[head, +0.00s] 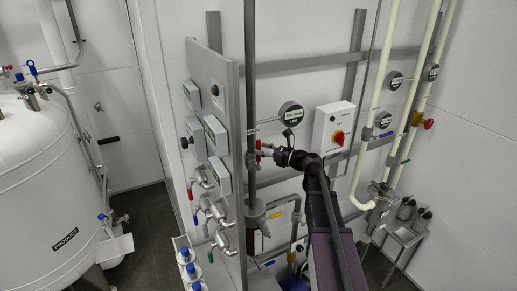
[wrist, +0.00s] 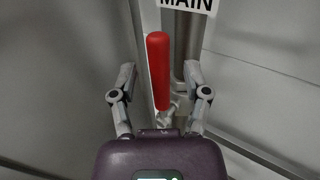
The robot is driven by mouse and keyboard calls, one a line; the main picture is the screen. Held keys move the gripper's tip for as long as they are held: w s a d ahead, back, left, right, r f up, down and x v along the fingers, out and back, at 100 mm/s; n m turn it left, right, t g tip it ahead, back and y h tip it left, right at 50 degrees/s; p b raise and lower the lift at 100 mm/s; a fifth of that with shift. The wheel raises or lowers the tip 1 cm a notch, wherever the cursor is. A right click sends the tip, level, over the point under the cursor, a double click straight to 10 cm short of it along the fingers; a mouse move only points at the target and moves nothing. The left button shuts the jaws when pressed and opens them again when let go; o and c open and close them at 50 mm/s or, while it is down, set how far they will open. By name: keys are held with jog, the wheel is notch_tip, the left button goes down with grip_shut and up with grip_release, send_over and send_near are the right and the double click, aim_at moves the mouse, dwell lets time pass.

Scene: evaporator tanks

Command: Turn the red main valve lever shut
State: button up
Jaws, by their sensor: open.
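The red main valve lever (wrist: 158,70) stands upright in the wrist view, beside a grey vertical pipe with a "MAIN" label (wrist: 187,4). My gripper (wrist: 160,75) is open, one finger on each side of the lever and pipe, with visible gaps. I see no contact with the lever. In the head view the lever (head: 258,147) shows as a small red piece on the pipe (head: 251,100). My gripper (head: 268,151) is right at it there, its fingertips too small to make out clearly.
A grey panel (head: 215,120) with gauges and small valves stands just left of the pipe. A white box with a red-yellow switch (head: 333,128) and cream pipes (head: 378,100) are to the right. A white tank (head: 40,180) stands at far left.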

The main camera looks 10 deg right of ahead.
jog(key=shift+x, duration=0.8)
grip_shut()
jog(key=shift+w+d, duration=0.1)
